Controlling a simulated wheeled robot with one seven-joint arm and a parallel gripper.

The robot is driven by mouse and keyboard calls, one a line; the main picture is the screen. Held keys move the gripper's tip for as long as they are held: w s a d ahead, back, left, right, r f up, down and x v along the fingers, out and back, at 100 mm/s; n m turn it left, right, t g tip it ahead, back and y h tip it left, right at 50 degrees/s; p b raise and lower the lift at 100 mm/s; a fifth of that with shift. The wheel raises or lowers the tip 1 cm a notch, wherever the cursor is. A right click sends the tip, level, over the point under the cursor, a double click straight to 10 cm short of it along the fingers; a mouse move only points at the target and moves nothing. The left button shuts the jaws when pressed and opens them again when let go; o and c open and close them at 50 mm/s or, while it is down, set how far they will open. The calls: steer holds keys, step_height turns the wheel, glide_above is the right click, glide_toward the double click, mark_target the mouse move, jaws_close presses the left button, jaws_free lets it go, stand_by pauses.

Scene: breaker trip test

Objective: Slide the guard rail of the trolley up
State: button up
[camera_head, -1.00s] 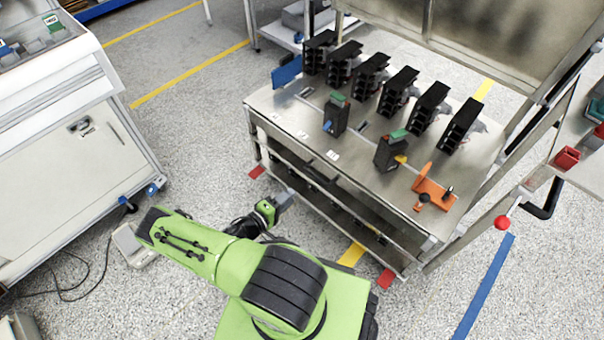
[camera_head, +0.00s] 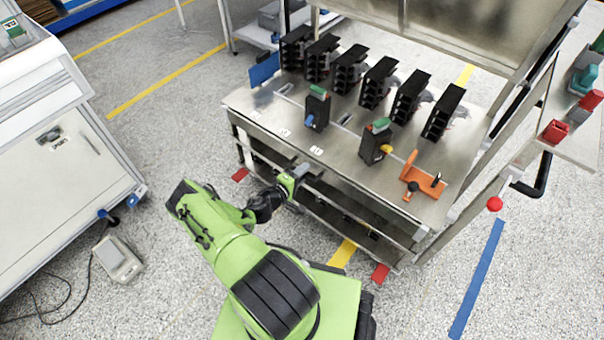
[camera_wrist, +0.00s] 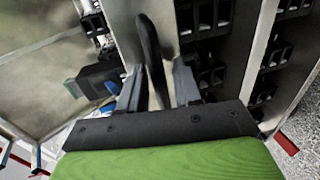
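The trolley (camera_head: 340,165) is a steel table with shelves under its top. A metal rail (camera_head: 372,216) runs along its front below the top; I cannot tell for certain that this is the guard rail. My gripper (camera_head: 301,171) is at the trolley's front edge, left of its middle. In the wrist view my gripper (camera_wrist: 158,88) has its two grey fingers apart, with a black bar-like handle (camera_wrist: 150,45) between them. A gap shows on the handle's right side, and the fingers do not look closed on it. The far ends of the rail are partly hidden.
Several black breakers (camera_head: 378,80) stand on the top, with two green-topped devices (camera_head: 317,105) and an orange bracket (camera_head: 424,178). A red knob (camera_head: 494,204) is on the right side. A white cabinet (camera_head: 60,140) stands at left. Open floor lies between.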

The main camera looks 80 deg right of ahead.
jaws_close()
step_height(320, 180, up, 7)
steer(key=p, duration=0.5)
steer(key=shift+f, duration=0.15)
steer(key=shift+d, duration=0.1)
steer(key=shift+o, duration=0.4)
jaws_free()
steer(key=shift+f, duration=0.1)
steer(key=p+v, duration=0.3)
steer(key=v, duration=1.3)
